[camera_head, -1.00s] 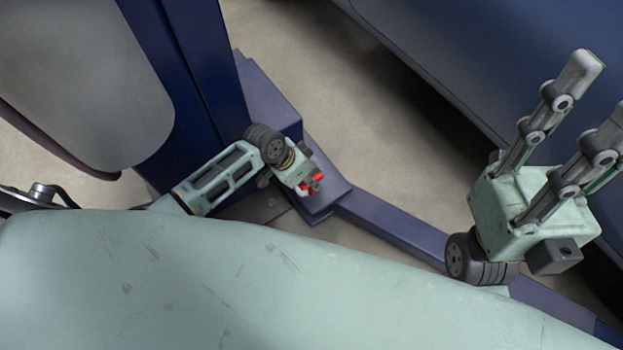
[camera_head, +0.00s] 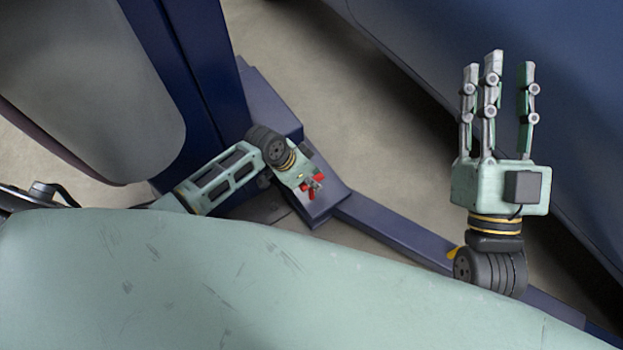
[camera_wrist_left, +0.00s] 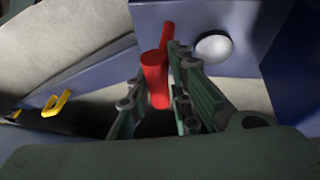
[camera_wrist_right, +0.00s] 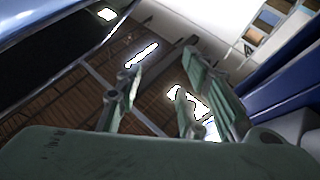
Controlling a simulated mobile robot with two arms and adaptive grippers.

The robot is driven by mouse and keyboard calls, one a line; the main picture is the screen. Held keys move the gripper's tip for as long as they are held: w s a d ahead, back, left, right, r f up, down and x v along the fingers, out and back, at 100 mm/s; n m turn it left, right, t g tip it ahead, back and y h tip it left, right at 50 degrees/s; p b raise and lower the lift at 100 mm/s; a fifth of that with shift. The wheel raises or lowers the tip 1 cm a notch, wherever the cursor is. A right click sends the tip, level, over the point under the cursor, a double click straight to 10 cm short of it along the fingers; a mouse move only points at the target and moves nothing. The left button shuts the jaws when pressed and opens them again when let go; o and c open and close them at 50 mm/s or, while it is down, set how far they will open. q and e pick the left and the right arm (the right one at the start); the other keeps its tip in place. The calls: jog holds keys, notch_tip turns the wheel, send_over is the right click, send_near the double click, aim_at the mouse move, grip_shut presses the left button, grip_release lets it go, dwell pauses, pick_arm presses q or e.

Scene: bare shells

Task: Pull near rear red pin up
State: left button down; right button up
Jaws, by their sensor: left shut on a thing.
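The red pin (camera_wrist_left: 157,77) stands between the fingers of my left gripper (camera_wrist_left: 155,95) in the left wrist view, beside a blue block. In the head view my left gripper (camera_head: 314,185) is low by the blue post's foot, and red parts of the pin (camera_head: 318,178) show around its fingers. The left gripper is shut on the pin; its fingers partly hide it. My right gripper (camera_head: 497,85) is raised at the right of the head view, fingers pointing up, spread apart and empty. Its fingers also show apart in the right wrist view (camera_wrist_right: 155,85).
A dark blue post (camera_head: 185,80) rises behind the left gripper, and a blue beam (camera_head: 395,235) runs along the floor to the right. A large blue body (camera_head: 450,60) fills the upper right. A yellow hook (camera_wrist_left: 56,103) shows in the left wrist view. Bare floor (camera_head: 330,95) lies between.

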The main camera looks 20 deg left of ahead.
pick_arm(q)
jog(key=shift+s+d+r+p, duration=0.15)
jog(key=shift+d+r+p, duration=0.15)
jog(key=shift+d+r, duration=0.1)
pick_arm(e)
jog(key=f, duration=0.1)
jog(key=w+f+g, duration=0.1)
jog(key=f+g+h, duration=0.1)
jog(key=shift+w+f, duration=0.4)
pick_arm(q)
jog(key=c, duration=1.7)
grip_release()
jog(key=shift+a+r, duration=0.1)
jog(key=shift+r, duration=0.05)
jog(key=shift+o, duration=0.3)
pick_arm(e)
jog(key=shift+d, duration=0.15)
pick_arm(q)
jog(key=shift+a, duration=0.15)
jog(key=shift+a+r, duration=0.15)
jog(key=v, duration=1.1)
jog(key=shift+s+r, duration=0.1)
jog(key=shift+s, duration=0.05)
pick_arm(e)
jog(key=shift+s, duration=0.1)
